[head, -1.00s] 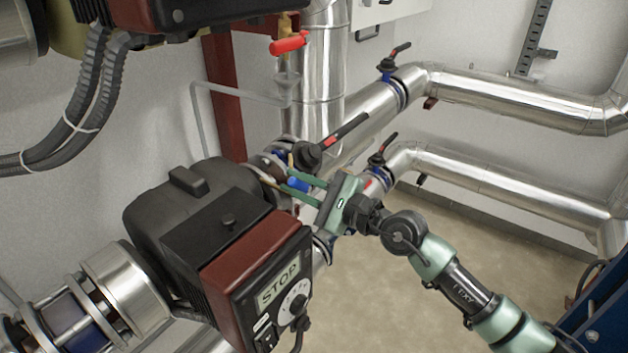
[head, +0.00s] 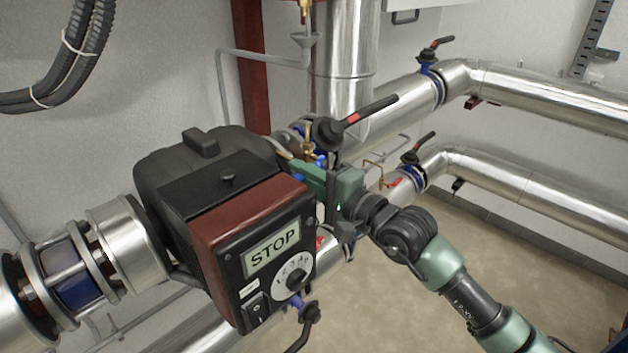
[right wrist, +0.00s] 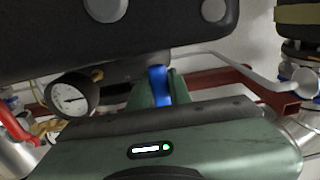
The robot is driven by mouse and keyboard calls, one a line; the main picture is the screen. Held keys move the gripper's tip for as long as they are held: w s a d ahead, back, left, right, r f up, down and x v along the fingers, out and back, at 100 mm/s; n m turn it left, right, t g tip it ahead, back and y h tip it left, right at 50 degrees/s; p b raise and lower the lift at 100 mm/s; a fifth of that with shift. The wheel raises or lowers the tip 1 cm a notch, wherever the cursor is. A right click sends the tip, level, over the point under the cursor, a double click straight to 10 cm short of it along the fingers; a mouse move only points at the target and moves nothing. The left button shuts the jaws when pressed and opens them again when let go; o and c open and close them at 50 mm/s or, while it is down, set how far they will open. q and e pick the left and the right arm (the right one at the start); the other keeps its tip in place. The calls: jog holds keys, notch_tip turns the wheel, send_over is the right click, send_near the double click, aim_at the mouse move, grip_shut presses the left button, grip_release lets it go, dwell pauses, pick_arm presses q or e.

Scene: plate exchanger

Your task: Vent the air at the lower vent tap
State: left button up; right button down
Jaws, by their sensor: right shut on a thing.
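My right gripper (head: 306,174) reaches in from the right, behind the pump's control box. It is shut on a small blue handle, which shows between the fingers in the right wrist view (right wrist: 159,86). Brass fittings (head: 308,143) stand just behind the fingertips in the head view. The handle seems to belong to the lower vent tap, but its body is mostly hidden by the gripper and pump. Higher up, a brass fitting (head: 305,8) is cut off by the top edge, above a grey funnel (head: 305,41). My left gripper is not in view.
The dark pump with its red-brown STOP box (head: 268,245) stands close left of my gripper. A black lever (head: 357,122) juts out above my gripper. Silver pipes (head: 530,90) with black-handled valves run to the right. A round gauge (right wrist: 72,95) is near my fingers. Floor at lower right is clear.

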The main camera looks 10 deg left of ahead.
jog(key=shift+f+n, duration=0.25)
jog(key=shift+n, duration=0.05)
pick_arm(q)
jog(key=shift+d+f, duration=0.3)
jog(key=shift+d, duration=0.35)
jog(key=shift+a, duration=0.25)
pick_arm(e)
jog(key=c, duration=1.3)
grip_release()
pick_arm(q)
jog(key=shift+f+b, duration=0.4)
jog(key=shift+b, duration=0.15)
pick_arm(e)
jog(key=v, duration=0.8)
